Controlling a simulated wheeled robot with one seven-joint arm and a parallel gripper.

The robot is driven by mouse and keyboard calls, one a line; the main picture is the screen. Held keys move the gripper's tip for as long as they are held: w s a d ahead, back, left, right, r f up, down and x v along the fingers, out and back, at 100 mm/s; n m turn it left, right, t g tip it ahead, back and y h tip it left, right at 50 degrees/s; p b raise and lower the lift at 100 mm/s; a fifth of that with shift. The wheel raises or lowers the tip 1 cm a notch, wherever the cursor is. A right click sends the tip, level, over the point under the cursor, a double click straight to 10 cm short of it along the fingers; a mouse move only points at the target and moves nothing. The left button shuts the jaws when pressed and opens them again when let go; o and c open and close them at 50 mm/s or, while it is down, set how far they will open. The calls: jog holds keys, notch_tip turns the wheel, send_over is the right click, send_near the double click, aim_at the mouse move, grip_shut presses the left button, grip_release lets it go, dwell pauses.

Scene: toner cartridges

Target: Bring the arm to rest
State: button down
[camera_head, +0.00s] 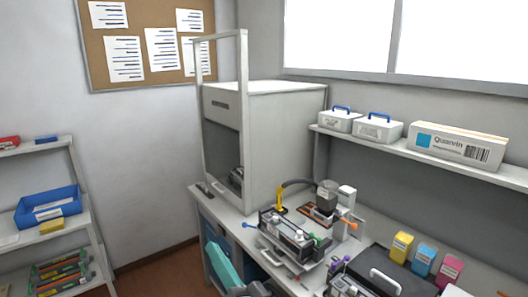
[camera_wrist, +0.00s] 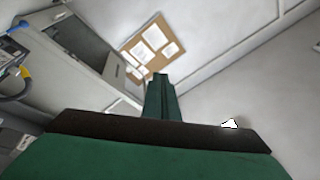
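My gripper (camera_wrist: 161,78) shows in the wrist view as dark green fingers close together at the middle, above a wide dark bar. It looks shut, with nothing visible between the fingers. It points up toward the wall and the pinboard (camera_wrist: 152,45). In the head view, a teal part of my arm shows at the bottom, in front of the bench; the fingertips cannot be made out there.
A wall shelf (camera_head: 420,155) holds boxes. A left rack holds a blue bin (camera_head: 48,206). Floor between rack and bench looks clear.

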jog(key=s+d+f+m+h, duration=0.2)
jog(key=s+f+h, duration=0.25)
jog(key=f, duration=0.35)
jog(key=s+d+f+m+t+h, duration=0.15)
jog(key=s+f+h, duration=0.3)
jog(key=f, duration=0.45)
jog(key=s+d+f+m+h, duration=0.25)
jog(key=s+f, duration=0.25)
jog(key=f, duration=0.3)
jog(key=s+d+f+n+g, duration=0.1)
jog(key=s+f+n, duration=0.1)
jog(key=s, duration=0.5)
jog(key=s+d+f+n+g+h, duration=0.1)
jog(key=s+d+f+n, duration=0.1)
jog(key=s, duration=0.6)
jog(key=s+d+f+n+g, duration=0.1)
jog(key=s+f+n, duration=0.2)
jog(key=s, duration=0.5)
jog(key=shift+s+d+f+n, duration=0.15)
jog(key=shift+s+f+n, duration=0.05)
jog(key=shift+f+n, duration=0.2)
